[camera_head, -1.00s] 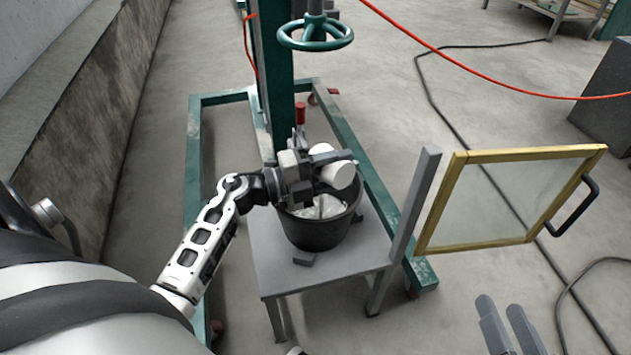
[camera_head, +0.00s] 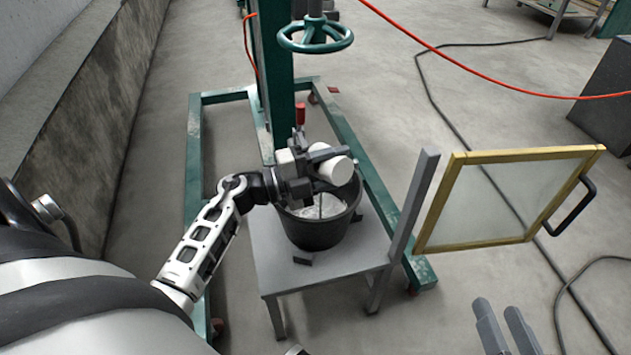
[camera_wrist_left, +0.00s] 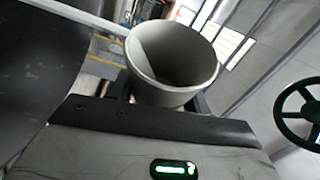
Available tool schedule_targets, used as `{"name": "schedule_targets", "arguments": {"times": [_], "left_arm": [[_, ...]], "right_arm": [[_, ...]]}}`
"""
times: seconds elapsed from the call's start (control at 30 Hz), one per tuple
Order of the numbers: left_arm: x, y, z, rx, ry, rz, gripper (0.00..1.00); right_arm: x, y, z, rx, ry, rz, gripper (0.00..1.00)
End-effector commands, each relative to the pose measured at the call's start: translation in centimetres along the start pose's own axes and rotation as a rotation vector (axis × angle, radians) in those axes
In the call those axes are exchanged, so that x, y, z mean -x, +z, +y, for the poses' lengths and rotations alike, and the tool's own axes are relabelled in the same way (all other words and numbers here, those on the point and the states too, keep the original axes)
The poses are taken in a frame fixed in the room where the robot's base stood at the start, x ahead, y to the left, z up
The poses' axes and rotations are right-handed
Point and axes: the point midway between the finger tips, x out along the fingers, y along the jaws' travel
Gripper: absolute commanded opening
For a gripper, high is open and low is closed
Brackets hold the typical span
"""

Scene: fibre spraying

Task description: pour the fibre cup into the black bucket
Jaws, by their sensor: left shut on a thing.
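My left gripper (camera_head: 316,170) is shut on the white fibre cup (camera_head: 336,171) and holds it above the black bucket (camera_head: 312,234). The cup lies tilted on its side in the head view. In the left wrist view the cup (camera_wrist_left: 172,62) shows its round open mouth and a grey inner wall, with no fibre clearly visible. White fibre (camera_head: 328,206) lies inside the bucket, partly hidden by the gripper and cup. My right gripper (camera_head: 499,311) is at the lower right, empty, with its two fingers apart.
The bucket stands on a grey table (camera_head: 280,262) within a green steel frame (camera_head: 193,150). A green handwheel (camera_head: 316,38) is above and behind. A yellow-framed glass door (camera_head: 508,199) stands open at the right. Cables lie on the floor.

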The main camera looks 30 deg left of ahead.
Motion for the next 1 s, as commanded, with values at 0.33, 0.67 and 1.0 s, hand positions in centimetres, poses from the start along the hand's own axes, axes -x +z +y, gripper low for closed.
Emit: {"name": "schedule_targets", "arguments": {"times": [0.33, 0.67, 1.0], "left_arm": [[0.04, 0.14, -0.27, 0.036, -0.015, 0.000, 0.25], [0.09, 0.27, -0.43, 0.070, -0.029, 0.000, 0.25], [0.15, 0.41, -0.61, 0.104, -0.043, 0.000, 0.25]], "right_arm": [[0.03, 0.07, 0.08, 0.010, 0.006, -0.009, 0.36], [0.11, 0.00, 0.11, 0.021, 0.011, -0.013, 0.36], [0.15, 0.03, 0.19, 0.031, 0.017, -0.019, 0.36]]}}
